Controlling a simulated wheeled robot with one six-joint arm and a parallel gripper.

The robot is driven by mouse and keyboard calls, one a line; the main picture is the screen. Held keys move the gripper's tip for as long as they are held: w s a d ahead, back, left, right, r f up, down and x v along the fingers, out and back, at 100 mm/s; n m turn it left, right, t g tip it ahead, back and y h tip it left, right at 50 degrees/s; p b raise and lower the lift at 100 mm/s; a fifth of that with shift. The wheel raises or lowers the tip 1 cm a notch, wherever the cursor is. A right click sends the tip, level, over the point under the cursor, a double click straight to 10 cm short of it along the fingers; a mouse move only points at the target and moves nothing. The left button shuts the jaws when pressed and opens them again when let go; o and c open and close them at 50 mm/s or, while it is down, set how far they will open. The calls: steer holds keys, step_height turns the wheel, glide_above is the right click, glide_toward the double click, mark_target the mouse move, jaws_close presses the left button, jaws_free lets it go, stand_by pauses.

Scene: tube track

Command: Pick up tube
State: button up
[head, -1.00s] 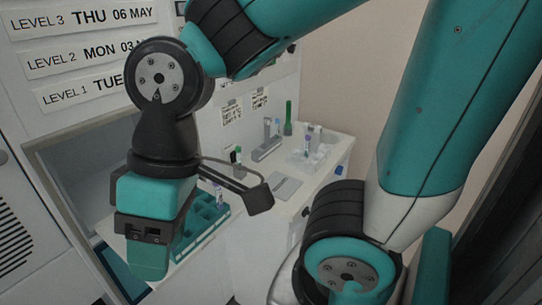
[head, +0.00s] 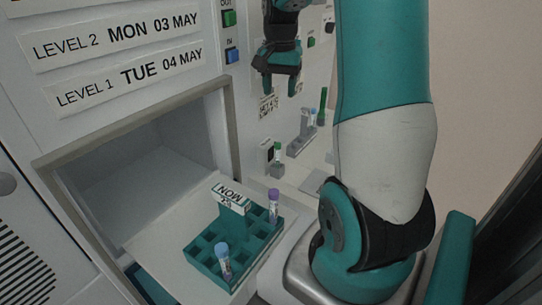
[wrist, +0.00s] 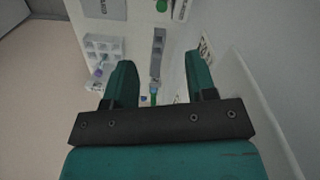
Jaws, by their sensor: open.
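My gripper (head: 280,88) hangs open and empty at the top of the head view, its fingers pointing down, above the white counter. In the wrist view its two teal fingers (wrist: 161,82) are apart, and a small tube (wrist: 153,94) with a green part shows far below between them. A green-capped tube (head: 278,158) stands beyond the rack. The task does not single out one tube.
The rack, with a "MON" sign (head: 231,196), sits on a white shelf before an open compartment (head: 140,180). The grey holder (head: 301,138) stands on the counter; it also shows in the wrist view (wrist: 158,50). A white rack (wrist: 103,47) stands beside it there.

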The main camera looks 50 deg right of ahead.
steer(key=p, duration=0.2)
glide_above(278, 144)
steer(key=f, duration=1)
steer(key=shift+s+a+f, duration=0.1)
steer(key=shift+s+f, duration=0.1)
steer(key=shift+f, duration=0.05)
steer(key=shift+w+f+p, duration=0.2)
steer(key=shift+f+p, duration=0.75)
steer(key=shift+f, duration=1.7)
steer(key=c, duration=0.9)
steer(key=shift+o, duration=0.2)
step_height(278, 144, up, 7)
steer(key=shift+r+b, duration=0.1)
steer(key=shift+b, duration=0.95)
steer(key=s+d+b, duration=0.1)
steer(key=s+b, duration=0.4)
steer(key=s, duration=1.3)
steer(key=shift+d, duration=0.2)
